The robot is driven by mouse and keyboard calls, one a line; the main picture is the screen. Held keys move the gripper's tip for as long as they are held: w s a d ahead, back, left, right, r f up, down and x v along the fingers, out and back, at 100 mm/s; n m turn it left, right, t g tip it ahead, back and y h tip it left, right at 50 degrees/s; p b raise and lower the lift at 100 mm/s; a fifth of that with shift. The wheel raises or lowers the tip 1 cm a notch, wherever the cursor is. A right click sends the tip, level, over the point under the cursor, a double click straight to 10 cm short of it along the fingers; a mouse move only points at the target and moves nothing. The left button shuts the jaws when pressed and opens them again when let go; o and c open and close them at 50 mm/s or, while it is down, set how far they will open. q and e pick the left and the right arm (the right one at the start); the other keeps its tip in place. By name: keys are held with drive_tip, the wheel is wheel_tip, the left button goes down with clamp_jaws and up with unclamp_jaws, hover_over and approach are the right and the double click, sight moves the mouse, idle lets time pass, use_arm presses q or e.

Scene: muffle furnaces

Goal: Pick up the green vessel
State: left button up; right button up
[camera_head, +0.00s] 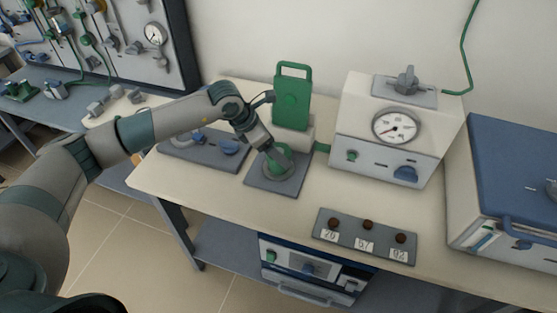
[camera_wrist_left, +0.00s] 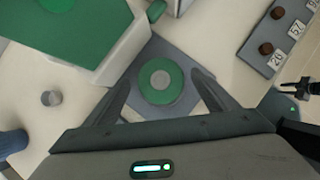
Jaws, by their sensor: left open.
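The green vessel (camera_head: 284,151) stands on a grey square plate (camera_head: 258,184) on the bench, partly covered by my left gripper in the head view. In the left wrist view, the vessel (camera_wrist_left: 150,69) is seen from above as a green ring with a pale grey centre. My left gripper (camera_head: 272,151) reaches down over it. In the left wrist view, its two fingers are spread, one to each side of the vessel, with visible gaps. Contact cannot be seen.
A green handled panel on a pale block (camera_head: 292,100) stands close behind. A furnace with a dial (camera_head: 385,143) is to the right, and a blue-topped one (camera_head: 515,165) farther right. A numbered plate with brown knobs (camera_head: 340,243) lies in front. A grey blue-knobbed plate (camera_head: 203,154) lies left.

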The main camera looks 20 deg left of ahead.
use_arm(q)
drive_tip(key=shift+p+x, duration=0.35)
drive_tip(key=shift+x, duration=0.85)
drive_tip(key=c, duration=1.5)
drive_tip(key=shift+r, duration=0.1)
